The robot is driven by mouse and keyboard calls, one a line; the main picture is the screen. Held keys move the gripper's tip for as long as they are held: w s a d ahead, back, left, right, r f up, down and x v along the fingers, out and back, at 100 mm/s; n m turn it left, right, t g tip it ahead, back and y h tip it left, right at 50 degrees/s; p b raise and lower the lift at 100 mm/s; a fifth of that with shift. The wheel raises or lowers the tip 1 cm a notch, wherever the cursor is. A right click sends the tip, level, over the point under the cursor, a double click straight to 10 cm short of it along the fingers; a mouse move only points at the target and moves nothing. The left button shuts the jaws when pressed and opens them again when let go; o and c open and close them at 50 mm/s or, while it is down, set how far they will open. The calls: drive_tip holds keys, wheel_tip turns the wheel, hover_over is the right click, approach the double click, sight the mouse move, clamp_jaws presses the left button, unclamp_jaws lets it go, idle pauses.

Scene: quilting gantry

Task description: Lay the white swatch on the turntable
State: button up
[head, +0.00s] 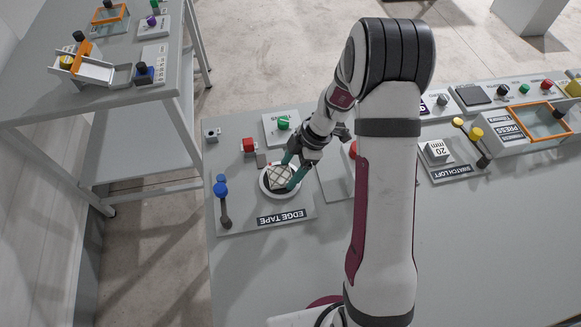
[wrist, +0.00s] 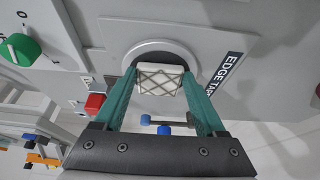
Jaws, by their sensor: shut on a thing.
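The white swatch (wrist: 160,78) is a small quilted block with a dark lattice pattern, held between the two teal fingers of my gripper (wrist: 164,88). In the head view the swatch (head: 280,178) shows over the round turntable (head: 267,190), a white-rimmed disc with a dark middle on the edge tape station. In the wrist view the turntable's pale rim (wrist: 150,46) shows beyond the swatch. My gripper (head: 292,176) points down at the turntable and is shut on the swatch. I cannot tell whether the swatch touches the turntable's surface.
Beside the turntable are a red block (head: 249,145), a green knob (head: 283,124) and a blue-knobbed lever (head: 222,190). The edge tape label (head: 282,217) lies in front. The swatch loft (head: 437,151) and press (head: 510,131) stand to the right. The front of the table is clear.

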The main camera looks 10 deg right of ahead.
drive_tip(key=shift+f, duration=0.15)
drive_tip(key=o, duration=1.2)
drive_tip(key=shift+o, duration=0.2)
drive_tip(key=v, duration=1.2)
drive_tip(key=s+a+r+m+h, duration=0.1)
drive_tip(key=s+a+r+m, duration=0.4)
drive_tip(key=s+r+m, duration=0.5)
drive_tip(key=s+a+f+m+h, duration=0.1)
drive_tip(key=s+f+m, duration=0.1)
drive_tip(key=s+m, duration=1.1)
drive_tip(key=shift+s+a+m+h, duration=0.25)
drive_tip(key=shift+s+m+h, duration=0.05)
drive_tip(key=shift+s, duration=0.8)
